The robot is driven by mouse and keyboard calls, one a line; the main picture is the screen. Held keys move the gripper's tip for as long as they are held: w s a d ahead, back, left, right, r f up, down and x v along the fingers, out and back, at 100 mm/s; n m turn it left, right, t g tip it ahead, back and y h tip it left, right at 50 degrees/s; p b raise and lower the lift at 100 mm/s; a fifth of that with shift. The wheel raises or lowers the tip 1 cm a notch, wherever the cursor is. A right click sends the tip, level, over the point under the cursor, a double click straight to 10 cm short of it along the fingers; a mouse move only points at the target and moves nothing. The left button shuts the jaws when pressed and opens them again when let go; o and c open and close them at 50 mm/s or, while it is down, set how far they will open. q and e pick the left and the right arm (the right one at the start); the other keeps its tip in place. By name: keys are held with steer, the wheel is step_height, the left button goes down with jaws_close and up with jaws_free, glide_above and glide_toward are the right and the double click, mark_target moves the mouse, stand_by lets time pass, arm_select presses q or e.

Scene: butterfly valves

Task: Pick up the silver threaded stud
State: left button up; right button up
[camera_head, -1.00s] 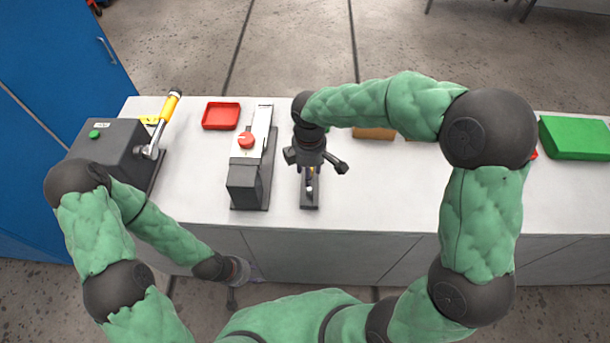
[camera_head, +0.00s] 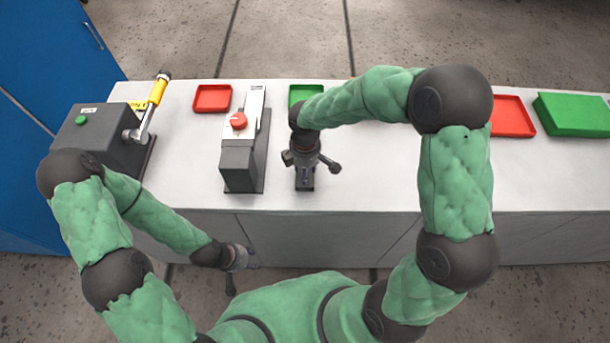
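I cannot make out the silver threaded stud; my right arm and gripper cover part of the counter. My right gripper (camera_head: 308,163) points down over a narrow dark block (camera_head: 305,183) near the counter's front edge. Its dark fingers stand apart on both sides and look open, but their tips and anything between them are hidden. My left gripper (camera_head: 240,268) hangs in front of the counter, below its top. Its fingers look spread and nothing shows between them.
On the white counter (camera_head: 380,193) stand a dark box with a yellow-handled lever (camera_head: 157,92), a red tray (camera_head: 212,98), a grey device with a red button (camera_head: 238,121), a green tray (camera_head: 300,94), another red tray (camera_head: 512,116) and a green box (camera_head: 572,114). The counter's front middle-right is clear.

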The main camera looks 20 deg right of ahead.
steer(key=shift+f, duration=0.35)
jaws_close()
steer(key=shift+r, duration=0.1)
